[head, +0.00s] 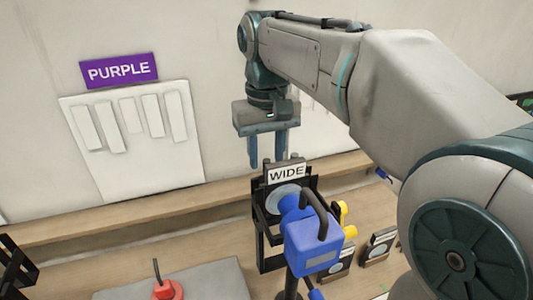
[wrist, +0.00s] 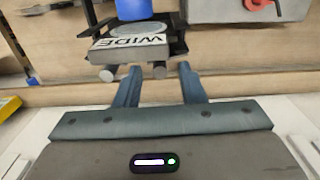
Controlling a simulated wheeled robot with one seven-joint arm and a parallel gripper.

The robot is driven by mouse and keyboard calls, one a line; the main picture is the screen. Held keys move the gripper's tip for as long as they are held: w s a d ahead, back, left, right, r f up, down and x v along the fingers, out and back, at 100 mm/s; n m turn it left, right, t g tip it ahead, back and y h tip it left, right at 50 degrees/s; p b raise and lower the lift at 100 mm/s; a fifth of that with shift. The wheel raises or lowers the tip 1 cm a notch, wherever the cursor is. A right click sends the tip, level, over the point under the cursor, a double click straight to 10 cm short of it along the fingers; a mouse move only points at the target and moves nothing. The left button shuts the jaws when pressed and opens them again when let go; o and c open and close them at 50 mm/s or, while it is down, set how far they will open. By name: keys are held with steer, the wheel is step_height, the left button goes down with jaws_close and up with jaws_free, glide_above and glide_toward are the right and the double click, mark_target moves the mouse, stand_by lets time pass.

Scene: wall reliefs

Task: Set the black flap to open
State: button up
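I cannot make out for certain a black flap in either view. A black frame (head: 258,225) with a sign reading WIDE (head: 287,173) stands on the wooden shelf; the frame (wrist: 178,30) and sign (wrist: 128,46) also show in the wrist view. Small dark-framed plates (head: 380,245) stand to its right, partly hidden; I cannot tell whether one is a flap. My gripper (head: 267,152) points down near the WIDE sign, with its two fingers apart and nothing between them. In the wrist view, my gripper (wrist: 158,80) shows the same gap, apart from the sign.
A blue device (head: 312,243) with a dark handle stands before the frame, with yellow knobs (head: 348,231) behind it. A grey panel (head: 215,281) bears a red knob (head: 168,290). A PURPLE sign (head: 118,70) hangs above a white slatted board (head: 150,170) on the wall.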

steer(key=shift+f, duration=0.4)
jaws_close()
steer(key=shift+w+a+n+p, duration=0.35)
steer(key=shift+a+n, duration=0.35)
steer(key=shift+n, duration=1.95)
steer(key=shift+w+a+n+p, duration=0.25)
steer(key=shift+a+n+p, duration=0.3)
steer(key=shift+n, duration=2.15)
steer(key=shift+w+a+n+p, duration=0.3)
steer(key=shift+a+n, duration=0.5)
steer(key=shift+n, duration=1.85)
